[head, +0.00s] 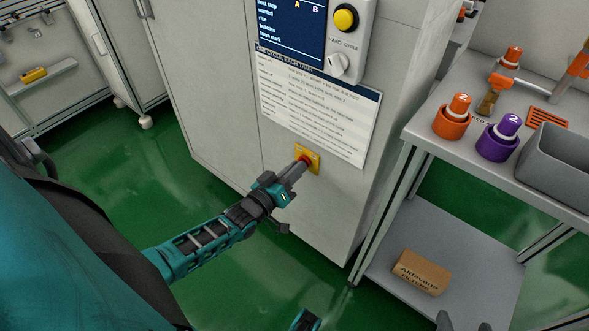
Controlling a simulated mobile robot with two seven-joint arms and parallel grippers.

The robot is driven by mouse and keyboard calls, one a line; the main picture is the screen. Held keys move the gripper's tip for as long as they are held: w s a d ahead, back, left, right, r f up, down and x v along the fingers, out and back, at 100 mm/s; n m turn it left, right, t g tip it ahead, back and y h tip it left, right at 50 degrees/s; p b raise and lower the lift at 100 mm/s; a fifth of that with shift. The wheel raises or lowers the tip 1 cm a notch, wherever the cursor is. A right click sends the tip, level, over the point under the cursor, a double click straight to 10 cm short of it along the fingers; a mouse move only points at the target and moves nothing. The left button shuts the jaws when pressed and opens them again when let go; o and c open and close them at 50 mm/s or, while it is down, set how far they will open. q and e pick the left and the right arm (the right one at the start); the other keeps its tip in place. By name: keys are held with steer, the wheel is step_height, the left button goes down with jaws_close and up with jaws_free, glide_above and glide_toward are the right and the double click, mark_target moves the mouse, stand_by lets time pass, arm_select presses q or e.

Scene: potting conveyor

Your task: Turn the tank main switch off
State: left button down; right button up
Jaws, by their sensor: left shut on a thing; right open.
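The tank main switch is a red knob (305,159) on a yellow plate (314,155), low on the front of the grey cabinet (222,95). My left gripper (300,165) reaches it from the lower left and is shut on the red knob. Its fingers hide most of the knob, so I cannot tell which way the knob is turned. My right gripper (464,325) shows only in part at the bottom edge; it is open, apart from the switch.
Above the switch are a printed sheet (310,108), a screen (290,30), a yellow button (345,18) and a hand/cycle selector (337,65). To the right, a bench (425,130) carries orange and purple capped items and a grey bin (560,165). A cardboard box (421,272) lies on its lower shelf.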

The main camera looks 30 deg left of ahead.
arm_select(q)
steer(key=c, duration=1.2)
jaws_free()
steer(key=s+a+p, duration=0.1)
steer(key=s+p, duration=0.1)
steer(key=s, duration=1.1)
steer(key=shift+p, duration=0.35)
steer(key=shift+w, duration=0.1)
